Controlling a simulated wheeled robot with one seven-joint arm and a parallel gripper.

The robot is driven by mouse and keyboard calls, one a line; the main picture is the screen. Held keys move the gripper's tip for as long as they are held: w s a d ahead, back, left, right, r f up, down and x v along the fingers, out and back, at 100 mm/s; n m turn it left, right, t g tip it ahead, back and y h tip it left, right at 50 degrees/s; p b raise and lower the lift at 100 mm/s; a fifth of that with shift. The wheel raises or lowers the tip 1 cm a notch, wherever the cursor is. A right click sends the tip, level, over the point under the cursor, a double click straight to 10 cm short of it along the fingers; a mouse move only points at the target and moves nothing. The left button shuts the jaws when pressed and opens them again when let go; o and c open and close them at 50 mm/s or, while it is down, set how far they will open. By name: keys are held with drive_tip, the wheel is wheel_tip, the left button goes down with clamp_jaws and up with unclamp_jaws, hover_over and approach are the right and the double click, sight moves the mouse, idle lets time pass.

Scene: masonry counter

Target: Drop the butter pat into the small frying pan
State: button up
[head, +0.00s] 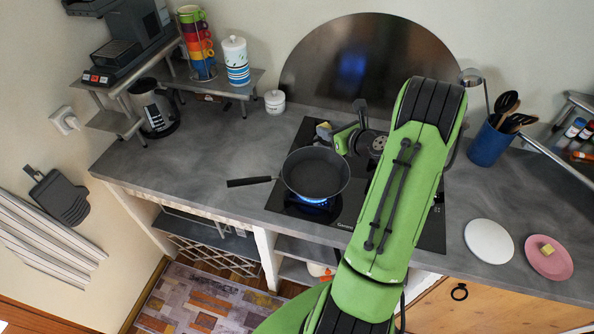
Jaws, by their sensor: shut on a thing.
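The small frying pan (316,174) is dark and looks empty. It sits on a lit burner of the black hob, and its handle points left. My gripper (325,132) is above the back edge of the pan in this view and is shut on a small yellowish piece that looks like a butter pat (322,128). The fingers and the arm partly hide it, and its exact height above the pan cannot be told. Another pale yellow piece (547,249) lies on a pink plate (550,266) at the right of the counter.
A white round plate (489,242) lies left of the pink plate. A blue utensil holder (489,144) stands at the back right. A small white lidded jar (275,102) and a kettle (159,108) stand at the back left. The counter left of the hob (213,153) is clear.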

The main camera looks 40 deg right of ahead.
wheel_tip(320, 180, down, 6)
drive_tip(key=b, duration=0.4)
drive_tip(key=shift+b, duration=0.4)
drive_tip(key=o, duration=1.1)
drive_tip(key=shift+r, duration=0.1)
drive_tip(key=v, duration=1.5)
drive_tip(key=shift+s+r+b, duration=0.2)
drive_tip(key=shift+s+b, duration=0.15)
drive_tip(key=shift+b, duration=0.05)
drive_tip(key=shift+a, duration=0.15)
